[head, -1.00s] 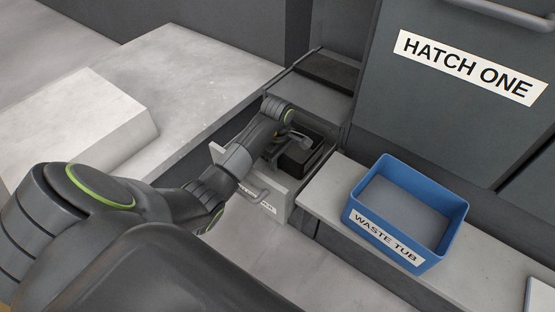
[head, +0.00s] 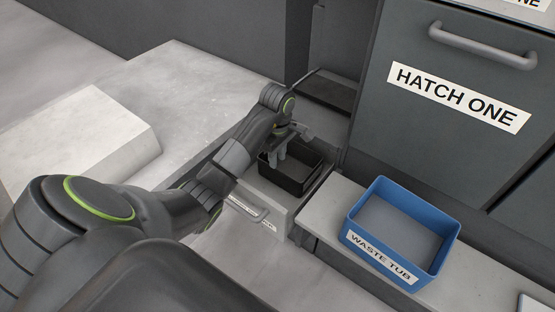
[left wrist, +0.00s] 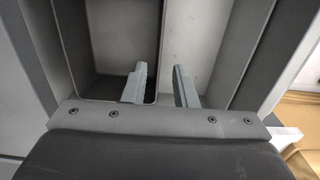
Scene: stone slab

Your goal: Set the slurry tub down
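The slurry tub (head: 291,186) appears to be the black open box inside the pulled-out drawer (head: 277,213); no label shows on it. It stands upright and looks empty. My left gripper (head: 292,150) is over the tub's far side, fingers pointing down. In the left wrist view the fingers (left wrist: 160,87) are apart, one on each side of the tub's thin wall (left wrist: 160,50), with gaps beside it. Whether the tub rests fully on the drawer floor is hard to see. My right gripper is not in view.
A blue waste tub (head: 352,228) stands on the ledge right of the drawer. The closed hatch one (head: 450,70) with a bar handle rises behind it. A pale stone slab (head: 190,85) with a raised block (head: 80,140) lies at left, largely bare.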

